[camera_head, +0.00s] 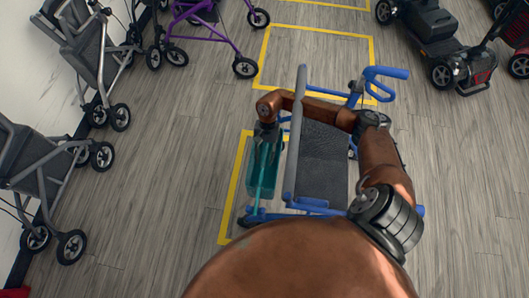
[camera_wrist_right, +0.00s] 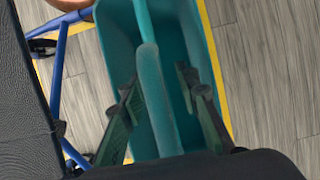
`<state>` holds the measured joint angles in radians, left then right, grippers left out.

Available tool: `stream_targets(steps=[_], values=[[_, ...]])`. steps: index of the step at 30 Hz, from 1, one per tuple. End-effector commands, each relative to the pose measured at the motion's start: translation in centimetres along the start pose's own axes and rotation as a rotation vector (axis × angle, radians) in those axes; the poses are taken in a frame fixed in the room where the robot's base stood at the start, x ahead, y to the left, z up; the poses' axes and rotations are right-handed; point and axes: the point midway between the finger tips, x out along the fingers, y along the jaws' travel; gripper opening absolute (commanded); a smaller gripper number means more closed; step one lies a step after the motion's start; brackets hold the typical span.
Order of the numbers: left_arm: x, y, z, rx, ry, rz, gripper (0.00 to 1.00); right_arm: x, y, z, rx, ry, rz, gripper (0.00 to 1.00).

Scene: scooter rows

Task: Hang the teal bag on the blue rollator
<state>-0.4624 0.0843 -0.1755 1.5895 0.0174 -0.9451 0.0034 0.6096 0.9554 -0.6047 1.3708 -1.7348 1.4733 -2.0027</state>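The blue rollator (camera_head: 322,160), with a dark seat, stands at the centre of the head view; its seat (camera_wrist_right: 22,105) and blue frame fill the left of the wrist view. The teal bag (camera_head: 272,160) is just left of the rollator's left tube, apart from the right handle (camera_head: 385,73). Whether it touches the rollator or floor is unclear. My right arm reaches across the rollator to above the bag. In the wrist view my right gripper (camera_wrist_right: 160,98) is open, its fingers either side of the bag's strap (camera_wrist_right: 150,75), with gaps visible. My left gripper is out of view.
Yellow floor lines (camera_head: 318,29) box the rollator. Grey rollators (camera_head: 88,57) stand along the left wall, a purple one (camera_head: 205,38) at the top. Dark mobility scooters (camera_head: 440,45) are at top right. The floor right of my arm is clear.

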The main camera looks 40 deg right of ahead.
Motion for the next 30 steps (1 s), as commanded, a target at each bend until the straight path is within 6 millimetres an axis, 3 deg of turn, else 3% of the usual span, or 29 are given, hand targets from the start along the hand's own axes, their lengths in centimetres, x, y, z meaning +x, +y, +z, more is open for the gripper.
stream_targets(steps=[11, 24, 30], values=[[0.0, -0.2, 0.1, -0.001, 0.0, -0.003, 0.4, -0.7, 0.1, 0.2, 0.0, 0.002, 0.001, 0.31], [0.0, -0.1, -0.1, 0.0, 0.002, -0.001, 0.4, -7.8, -0.1, 3.1, -0.001, 0.002, 0.0, 0.31], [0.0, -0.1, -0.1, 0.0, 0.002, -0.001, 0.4, -9.1, 0.0, 3.7, 0.001, 0.001, 0.001, 0.31]])
